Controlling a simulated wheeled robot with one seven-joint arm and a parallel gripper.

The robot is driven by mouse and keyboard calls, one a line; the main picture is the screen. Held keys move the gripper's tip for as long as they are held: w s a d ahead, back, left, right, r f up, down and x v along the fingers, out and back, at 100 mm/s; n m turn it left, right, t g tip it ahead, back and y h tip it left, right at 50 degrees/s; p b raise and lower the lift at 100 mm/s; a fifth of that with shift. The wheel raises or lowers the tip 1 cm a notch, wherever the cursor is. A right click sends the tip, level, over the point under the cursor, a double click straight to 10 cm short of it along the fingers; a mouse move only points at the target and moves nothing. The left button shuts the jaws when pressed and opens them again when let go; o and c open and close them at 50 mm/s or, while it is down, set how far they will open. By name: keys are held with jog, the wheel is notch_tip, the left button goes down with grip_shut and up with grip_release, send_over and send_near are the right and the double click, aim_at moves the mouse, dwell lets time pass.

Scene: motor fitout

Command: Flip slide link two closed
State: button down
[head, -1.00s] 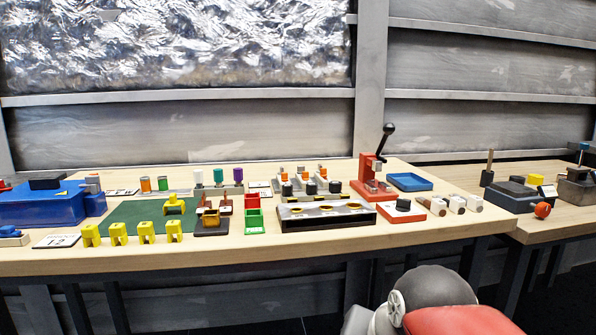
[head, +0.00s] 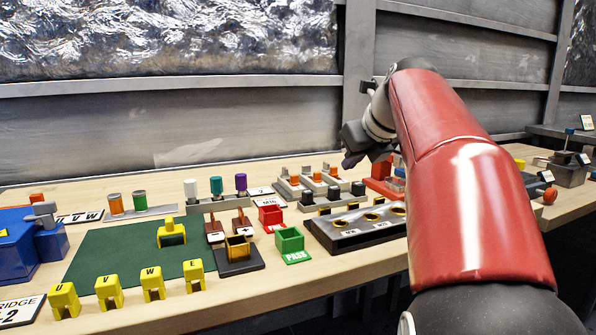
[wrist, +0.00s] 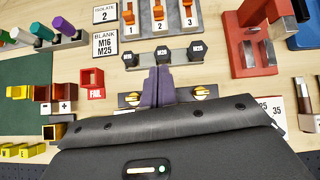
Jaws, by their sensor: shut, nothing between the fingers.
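Three grey slide links with orange parts stand in a row at the back of the bench. Slide link two, the middle one, shows in the head view (head: 318,177) and at the top edge of the wrist view (wrist: 158,13), with a "2" on its base. Its top is cut off in the wrist view, and I cannot tell whether it is open or closed. My gripper (wrist: 158,84) has its purple fingers together, empty. It points over the black plugs and the gland plate, apart from the links. In the head view its tip (head: 353,160) is right of the links.
Black plugs (wrist: 162,54) stand between my fingers and the links. A gland plate (head: 350,238) lies in front. A red lever press (wrist: 246,45) is to the right. An "ISOLATE 2" card (wrist: 105,14) lies left of the links. Red and green bins (head: 291,243) stand left.

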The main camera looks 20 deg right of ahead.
aim_at(333, 186)
jog(key=shift+w+d+r+m, duration=0.15)
jog(key=shift+w+r+m, duration=0.15)
jog(key=shift+w+m, duration=0.35)
jog(key=b+x, duration=0.1)
jog(key=x, duration=0.8)
jog(key=shift+w+f, duration=0.25)
jog(key=w, duration=0.3)
jog(key=shift+w, duration=0.6)
